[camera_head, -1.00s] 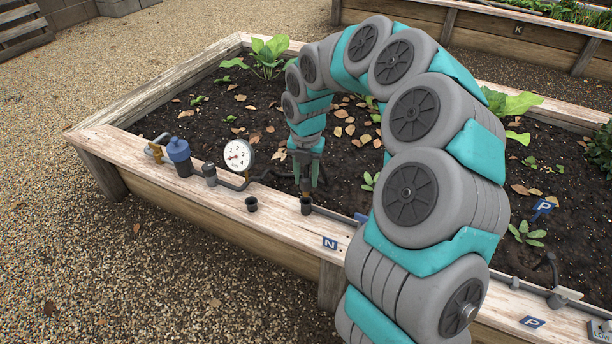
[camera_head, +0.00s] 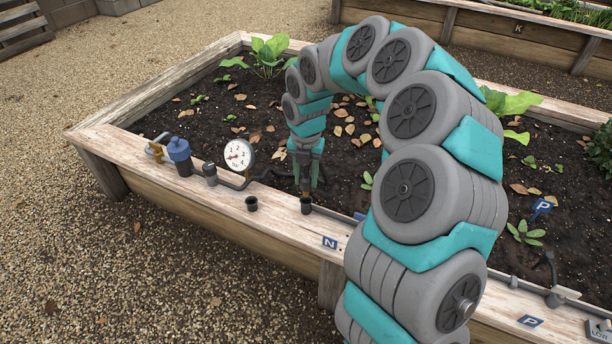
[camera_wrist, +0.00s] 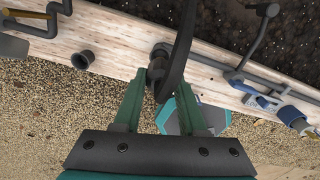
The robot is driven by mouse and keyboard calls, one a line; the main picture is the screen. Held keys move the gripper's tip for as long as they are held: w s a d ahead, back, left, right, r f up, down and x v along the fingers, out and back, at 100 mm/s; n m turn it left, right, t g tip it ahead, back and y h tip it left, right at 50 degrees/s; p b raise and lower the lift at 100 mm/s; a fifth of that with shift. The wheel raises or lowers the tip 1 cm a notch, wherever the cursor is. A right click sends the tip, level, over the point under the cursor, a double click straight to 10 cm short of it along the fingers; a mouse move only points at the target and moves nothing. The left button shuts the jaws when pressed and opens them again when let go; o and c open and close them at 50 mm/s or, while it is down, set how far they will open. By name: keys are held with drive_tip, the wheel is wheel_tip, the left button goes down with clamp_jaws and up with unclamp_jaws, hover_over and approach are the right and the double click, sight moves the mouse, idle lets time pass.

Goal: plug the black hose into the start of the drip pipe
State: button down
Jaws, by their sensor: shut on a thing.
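My gripper (camera_head: 306,180) points down over the front board of the raised bed. Its green fingers (camera_wrist: 160,84) are shut on the black hose (camera_wrist: 184,42), which arcs up past the fingers in the wrist view. In the head view the hose (camera_head: 266,174) runs from beside the gauge to my gripper. The held end is right over a dark upright cup (camera_head: 306,206) at the start of the grey drip pipe (camera_wrist: 208,64). They look in line and touching or nearly so; I cannot tell whether the end is inside. The fingers hide part of the joint.
A second, empty dark cup (camera_head: 251,203) stands left on the board; it also shows in the wrist view (camera_wrist: 82,59). A white pressure gauge (camera_head: 239,154) and a blue filter (camera_head: 179,155) stand farther left. An N plate (camera_head: 330,243) lies right of the gripper.

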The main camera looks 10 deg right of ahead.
sight(306, 187)
drive_tip(key=shift+f+b, duration=0.3)
drive_tip(key=shift+f, duration=1.8)
unclamp_jaws()
idle(0.4)
drive_tip(key=shift+r, duration=0.15)
drive_tip(key=shift+r+p, duration=0.3)
drive_tip(key=shift+r, duration=3.05)
